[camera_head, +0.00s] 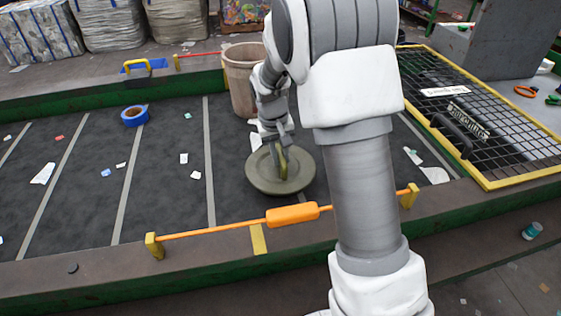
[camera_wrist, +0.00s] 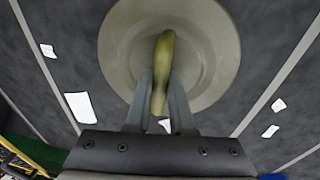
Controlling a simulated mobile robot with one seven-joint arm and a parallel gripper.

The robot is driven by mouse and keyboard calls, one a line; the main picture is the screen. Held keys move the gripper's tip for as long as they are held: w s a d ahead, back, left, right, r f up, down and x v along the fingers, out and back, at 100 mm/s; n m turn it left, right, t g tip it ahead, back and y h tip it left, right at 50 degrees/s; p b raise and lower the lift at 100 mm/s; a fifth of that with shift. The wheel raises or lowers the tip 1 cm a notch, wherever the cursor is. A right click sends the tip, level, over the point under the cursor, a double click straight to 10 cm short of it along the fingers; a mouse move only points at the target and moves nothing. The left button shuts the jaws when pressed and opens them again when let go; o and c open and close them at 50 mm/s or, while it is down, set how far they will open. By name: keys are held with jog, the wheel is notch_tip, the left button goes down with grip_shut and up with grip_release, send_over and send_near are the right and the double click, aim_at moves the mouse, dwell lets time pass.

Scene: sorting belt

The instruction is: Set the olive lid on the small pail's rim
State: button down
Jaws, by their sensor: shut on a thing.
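The olive lid (camera_head: 262,179) is a round dish-like disc with a raised handle, in front of the pail on the dark belt in the head view. I cannot tell whether it rests on the belt or hangs just above it. My gripper (camera_head: 279,151) is shut on the lid's handle. In the wrist view the lid (camera_wrist: 118,50) fills the upper middle, and my gripper's fingers (camera_wrist: 160,95) sit on both sides of its handle. The small pail (camera_head: 240,75) is beige-brown and stands upright behind the lid at the belt's far side, partly hidden by my arm.
An orange bar with a thick grip (camera_head: 292,213) runs along the belt's near edge. A blue tape roll (camera_head: 134,115) and scattered paper scraps lie on the belt. A yellow-framed mesh panel (camera_head: 475,115) is at the right. The belt's left half is mostly clear.

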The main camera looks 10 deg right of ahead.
jog(key=shift+f, duration=1)
jog(key=c, duration=0.8)
grip_release()
jog(key=shift+f, duration=0.1)
